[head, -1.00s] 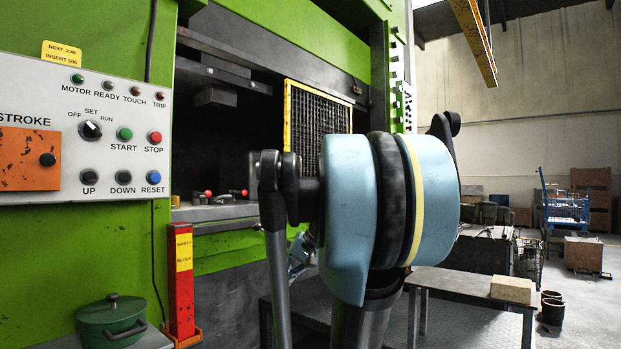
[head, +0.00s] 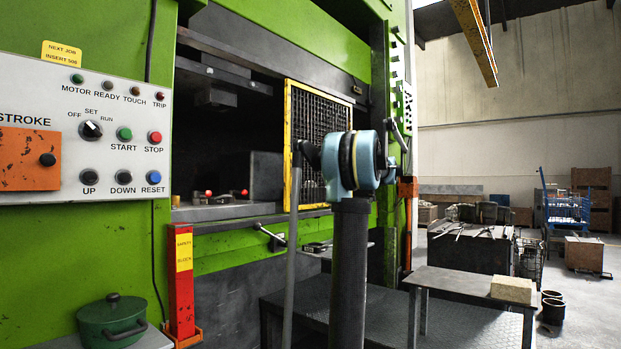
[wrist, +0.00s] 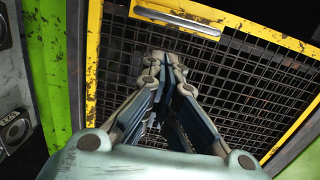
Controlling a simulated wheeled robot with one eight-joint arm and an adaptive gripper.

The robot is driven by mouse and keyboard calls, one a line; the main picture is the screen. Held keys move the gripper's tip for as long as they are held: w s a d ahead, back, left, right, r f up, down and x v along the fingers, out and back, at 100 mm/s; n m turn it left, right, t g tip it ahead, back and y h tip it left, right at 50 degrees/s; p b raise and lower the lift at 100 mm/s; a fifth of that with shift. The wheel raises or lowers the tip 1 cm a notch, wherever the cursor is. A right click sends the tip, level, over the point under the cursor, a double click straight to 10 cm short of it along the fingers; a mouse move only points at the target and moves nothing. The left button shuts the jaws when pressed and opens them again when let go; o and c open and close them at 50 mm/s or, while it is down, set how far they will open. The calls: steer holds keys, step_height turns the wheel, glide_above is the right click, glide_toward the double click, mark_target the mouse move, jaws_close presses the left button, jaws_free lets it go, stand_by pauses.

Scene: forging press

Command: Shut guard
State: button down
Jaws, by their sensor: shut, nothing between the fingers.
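The guard (head: 310,108) is a yellow-framed black mesh panel. In the head view it stands across the right part of the press opening; the dark left part is uncovered. The wrist view shows the guard (wrist: 252,88) close up, with a pale bar handle (wrist: 175,22) on its upper yellow rail. My gripper (wrist: 165,60) is shut and empty, its fingertips in front of the mesh and below the handle in the picture. I cannot tell whether they touch the mesh. In the head view my arm covers part of the guard's lower right, and my gripper is hidden.
The control panel (head: 100,130) is at the left on the green press. A red safety block (head: 181,280) stands below the opening. A dark table (head: 470,283) with a pale block (head: 512,289) is at the lower right. Red-knobbed parts (head: 225,196) lie in the opening.

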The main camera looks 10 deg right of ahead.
steer(key=a+r+x, duration=0.1)
steer(key=r+x, duration=0.1)
steer(key=x, duration=0.8)
steer(key=shift+s+t, duration=0.3)
steer(key=shift+s, duration=0.05)
steer(key=shift+d, duration=0.15)
